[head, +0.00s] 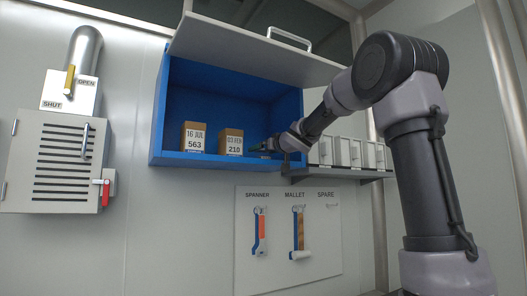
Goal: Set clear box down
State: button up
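My gripper (266,147) reaches from the right into the open blue cabinet (228,162), low at the right end of its shelf. It is small here, and I cannot tell whether its fingers are open or shut. A clear box cannot be made out in this view; anything between the fingers is too small and dark to identify. Two brown boxes with white labels stand upright on the cabinet floor to the left of my gripper: one marked 16 JUL 563 (194,137), the other 03 FEB 210 (231,142).
The cabinet's grey lid (255,48) is raised above the opening. White drawers (345,152) stand on a shelf to the right. Below hangs a tool board (275,272) with spanner and mallet. A vented wall box (60,165) with a red-handled lever is at left.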

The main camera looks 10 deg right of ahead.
jog(key=shift+r, duration=0.15)
jog(key=shift+s+d, duration=0.15)
jog(key=shift+s, duration=0.1)
jog(key=v, duration=1.1)
jog(key=s+d+f+m+g+h, duration=0.4)
jog(key=s+d+f+m+h, duration=0.4)
jog(key=s+f, duration=0.45)
jog(key=s+a+f+g+y, duration=0.2)
jog(key=s+a+f+g, duration=0.1)
jog(key=s+f, duration=0.5)
jog(key=s+a+f+g+y, duration=0.2)
jog(key=s+a+f+g, duration=0.1)
jog(key=s+f, duration=0.4)
jog(key=shift+s+f+y, duration=0.3)
jog(key=shift+s+f, duration=0.1)
jog(key=shift+s, duration=0.15)
